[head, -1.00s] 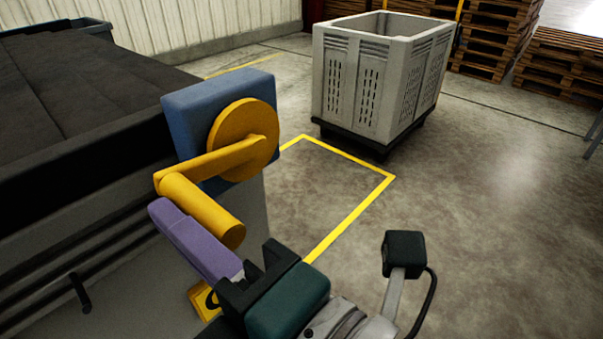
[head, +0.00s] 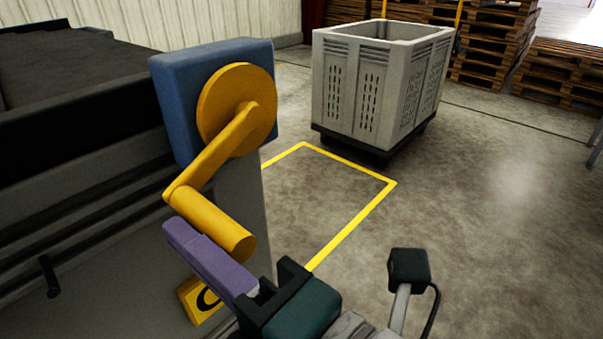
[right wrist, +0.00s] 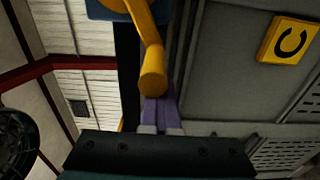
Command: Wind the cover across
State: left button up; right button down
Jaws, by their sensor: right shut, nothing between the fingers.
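The crank has a yellow disc (head: 222,112) on a blue box (head: 183,125) at the corner of the grader (head: 120,215). Its yellow arm (head: 212,152) slopes down-left to a yellow handle (head: 215,222). My right gripper (head: 176,230) has purple fingers, shut and empty, lying along the lower side of the handle; I cannot tell whether they touch. In the right wrist view the handle (right wrist: 153,72) ends just over the shut fingertips (right wrist: 160,104). A dark, flat surface (head: 75,65) on top of the grader may be the cover. My left gripper is not in view.
A grey slatted bin (head: 375,85) stands on a dark base behind a yellow floor outline (head: 350,225). Stacked pallets (head: 490,50) are at the back. A yellow sign with a C (head: 203,300) is on the grader's side.

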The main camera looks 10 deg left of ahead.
jog(key=shift+w+d+f+b, duration=0.7)
jog(key=shift+w+f, duration=0.25)
jog(key=shift+w, duration=0.05)
jog(key=shift+w+d, duration=0.55)
jog(key=shift+w, duration=0.1)
jog(key=w+d+f+b, duration=0.3)
jog(key=w, duration=0.2)
jog(key=shift+d+b, duration=0.3)
